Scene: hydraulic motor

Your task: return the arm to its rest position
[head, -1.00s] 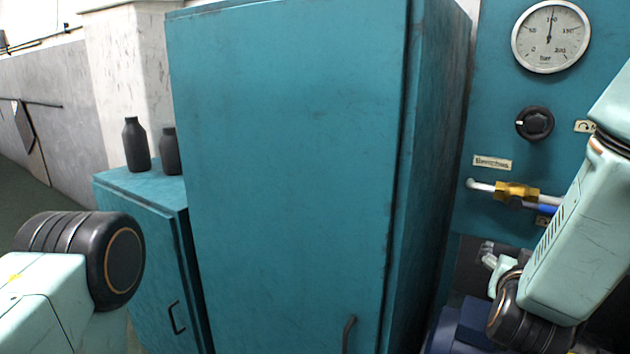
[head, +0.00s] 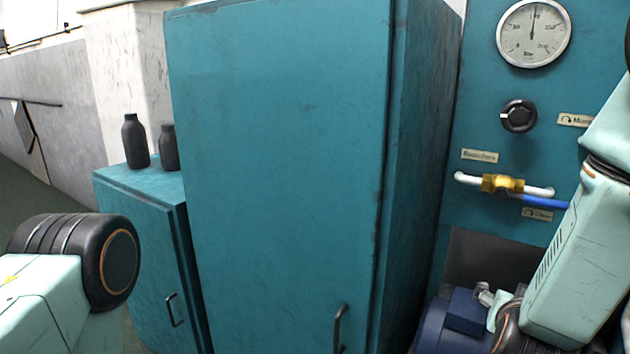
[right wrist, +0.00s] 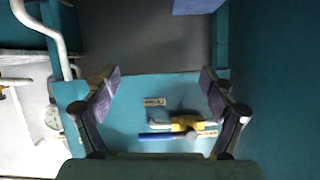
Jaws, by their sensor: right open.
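My right arm (head: 572,255) comes in at the right of the head view, bent in front of the teal panel; its gripper is not visible there. In the right wrist view my right gripper (right wrist: 160,92) is open, its two fingers wide apart with nothing between them. Beyond the fingers is the teal panel with a yellow valve body (right wrist: 184,123) and a blue handle (right wrist: 155,136), apart from the fingers. My left arm (head: 75,270) shows at the lower left of the head view; its gripper is out of frame.
A tall teal cabinet (head: 280,150) fills the middle. A pressure gauge (head: 534,33), black knob (head: 519,116) and yellow valve (head: 502,184) are on the panel. A blue motor (head: 465,312) sits below. Two dark bottles (head: 135,141) stand on a low cabinet (head: 140,205).

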